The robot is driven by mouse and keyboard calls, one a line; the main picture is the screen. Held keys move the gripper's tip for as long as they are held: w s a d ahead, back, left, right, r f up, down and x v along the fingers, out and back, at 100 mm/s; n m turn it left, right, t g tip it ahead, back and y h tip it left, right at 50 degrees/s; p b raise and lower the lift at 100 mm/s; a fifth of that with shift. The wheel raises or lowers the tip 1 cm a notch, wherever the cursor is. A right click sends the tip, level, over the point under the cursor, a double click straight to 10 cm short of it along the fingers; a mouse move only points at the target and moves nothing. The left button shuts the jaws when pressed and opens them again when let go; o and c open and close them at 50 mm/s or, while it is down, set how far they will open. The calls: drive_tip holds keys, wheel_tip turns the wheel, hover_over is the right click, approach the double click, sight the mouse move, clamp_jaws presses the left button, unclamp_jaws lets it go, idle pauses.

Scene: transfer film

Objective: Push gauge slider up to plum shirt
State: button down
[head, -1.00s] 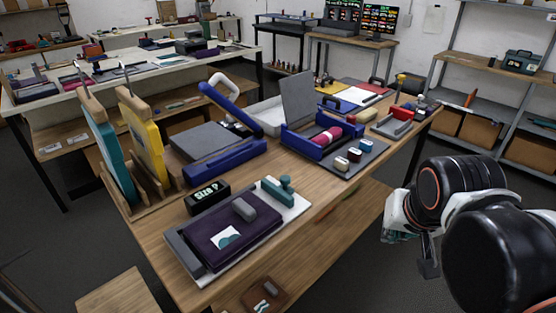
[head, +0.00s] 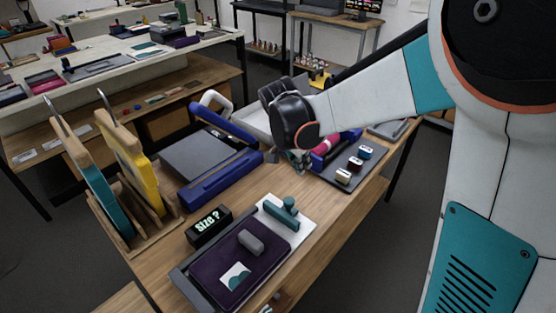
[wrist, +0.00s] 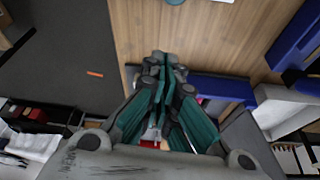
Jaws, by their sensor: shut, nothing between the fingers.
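The plum shirt (head: 225,258) lies folded on a grey board at the table's near end, with a grey block (head: 250,242) and a white-and-teal card on it. The teal gauge slider (head: 283,213) stands on a white plate (head: 300,232) just beyond the shirt's far right edge. A small gap seems to show between slider and shirt. My gripper (head: 302,168) is over the table, beyond the slider and apart from it. In the wrist view my gripper (wrist: 165,62) is shut and empty, with bare wood past its tips.
A black "SIZE ?" sign (head: 208,225) stands left of the shirt. A blue press (head: 215,170) is behind it. A dark tray with small spools (head: 343,176) lies right of my gripper. Teal and yellow boards (head: 133,160) stand in a rack at left.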

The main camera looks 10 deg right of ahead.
sight(287, 205)
drive_tip(key=b+x, duration=0.3)
drive_tip(key=x, duration=0.7)
drive_tip(key=shift+w+f, duration=0.1)
drive_tip(key=shift+f, duration=0.1)
drive_tip(key=s+a, duration=0.1)
drive_tip(key=a, duration=0.2)
drive_tip(key=shift+s+b, duration=0.35)
drive_tip(key=shift+s+a, duration=0.1)
drive_tip(key=shift+a, duration=0.2)
drive_tip(key=s+a, duration=0.3)
drive_tip(key=a, duration=0.2)
drive_tip(key=shift+s, duration=0.4)
drive_tip(key=shift+w, duration=0.1)
